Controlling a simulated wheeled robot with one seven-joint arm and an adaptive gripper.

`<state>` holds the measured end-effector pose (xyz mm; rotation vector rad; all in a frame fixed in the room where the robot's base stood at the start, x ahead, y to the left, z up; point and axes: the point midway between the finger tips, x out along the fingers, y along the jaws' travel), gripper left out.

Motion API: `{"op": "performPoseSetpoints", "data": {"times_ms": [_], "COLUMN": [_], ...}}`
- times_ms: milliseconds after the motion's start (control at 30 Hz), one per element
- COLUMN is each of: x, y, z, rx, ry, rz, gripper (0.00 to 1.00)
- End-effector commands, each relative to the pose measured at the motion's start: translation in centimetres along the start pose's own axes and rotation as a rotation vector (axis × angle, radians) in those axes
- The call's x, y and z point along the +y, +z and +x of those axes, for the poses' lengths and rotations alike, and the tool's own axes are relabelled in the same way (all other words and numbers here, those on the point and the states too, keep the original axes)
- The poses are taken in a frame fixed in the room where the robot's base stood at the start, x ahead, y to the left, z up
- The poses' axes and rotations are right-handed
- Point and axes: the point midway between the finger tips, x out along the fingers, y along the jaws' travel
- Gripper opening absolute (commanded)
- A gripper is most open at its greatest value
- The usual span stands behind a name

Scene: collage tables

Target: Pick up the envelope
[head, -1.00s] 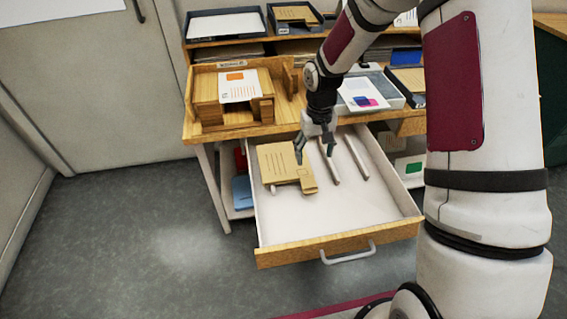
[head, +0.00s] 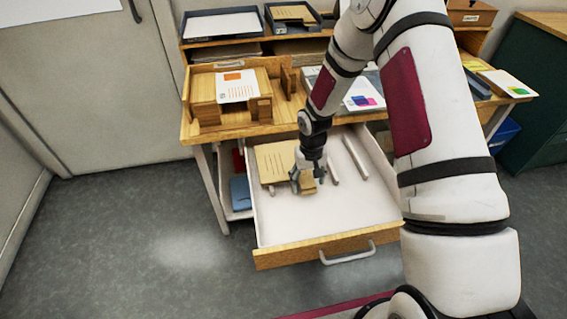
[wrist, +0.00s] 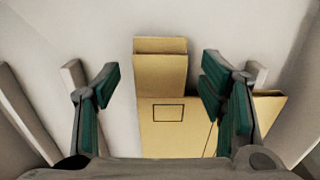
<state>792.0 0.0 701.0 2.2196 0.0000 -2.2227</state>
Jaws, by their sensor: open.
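The tan envelope (head: 272,163) lies in the open drawer, toward its back left, with printed marks on its upper face. In the wrist view the brown paper (wrist: 160,85) shows between my fingers, with a narrow end and a small outlined box. My gripper (head: 307,180) is down in the drawer at the envelope's right end and hides part of it. In the wrist view my gripper (wrist: 160,88) is open, one green-padded finger on each side of the narrow end. I cannot tell whether either finger touches it.
The pulled-out drawer has pale walls and a wooden front (head: 325,247) with a handle. Light bars (head: 355,158) lie in the drawer to the right of my gripper. A wooden tray (head: 232,92) with papers stands on the desk above. The drawer's front floor is clear.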

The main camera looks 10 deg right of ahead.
Motion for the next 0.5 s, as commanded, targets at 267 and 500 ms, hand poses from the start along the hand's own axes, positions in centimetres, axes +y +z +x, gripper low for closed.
{"op": "performPoseSetpoints", "data": {"times_ms": [267, 500], "x": [0.00, 0.00], "y": [-0.05, -0.05], "z": [0.00, -0.01], "rx": [0.001, 0.001], "ry": [0.000, 0.000], "rz": [0.000, 0.000], "gripper": [0.48, 0.17]}}
